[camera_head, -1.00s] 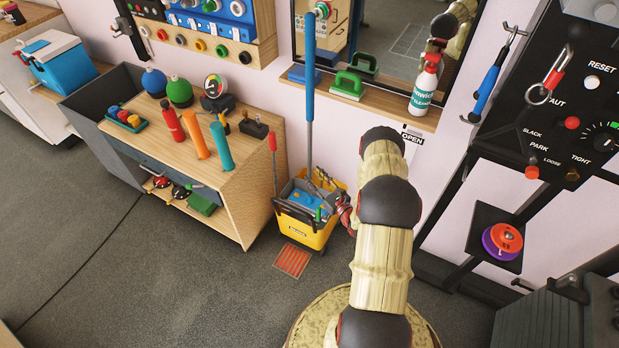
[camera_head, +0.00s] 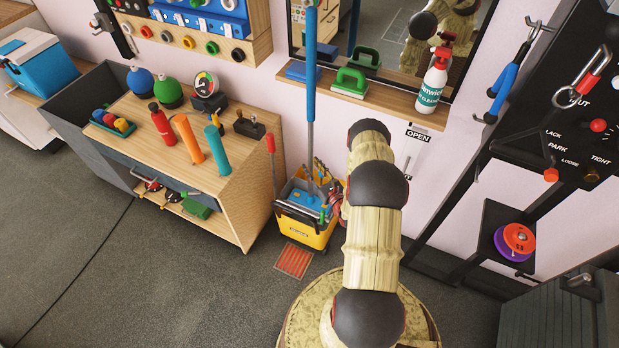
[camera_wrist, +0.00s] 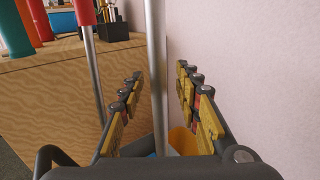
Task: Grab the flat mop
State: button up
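The flat mop (camera_head: 311,90) stands nearly upright, with a blue upper handle, a silver lower pole and a blue head in the yellow bucket (camera_head: 300,231). In the wrist view, the mop's silver pole (camera_wrist: 157,110) runs between the two fingers of my gripper (camera_wrist: 159,74). The fingers are open, one on each side, with a visible gap to the pole. In the head view, my gripper (camera_head: 325,180) is small beside the pole, just above the bucket, and partly hidden by my arm.
A red-handled pole (camera_head: 272,160) stands left of the mop, against the wooden cabinet (camera_head: 246,190). The wall with a shelf (camera_head: 392,92) is behind. A spray bottle (camera_head: 434,80) and green-handled pads stand on the shelf. An orange grate (camera_head: 293,261) lies on the floor.

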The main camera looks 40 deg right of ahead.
jog(key=w, duration=0.1)
jog(key=w+b, duration=0.1)
jog(key=w, duration=0.1)
jog(key=w+d+b, duration=0.1)
jog(key=w, duration=0.1)
jog(key=shift+w, duration=0.25)
jog(key=c, duration=0.3)
grip_shut()
dwell(0.8)
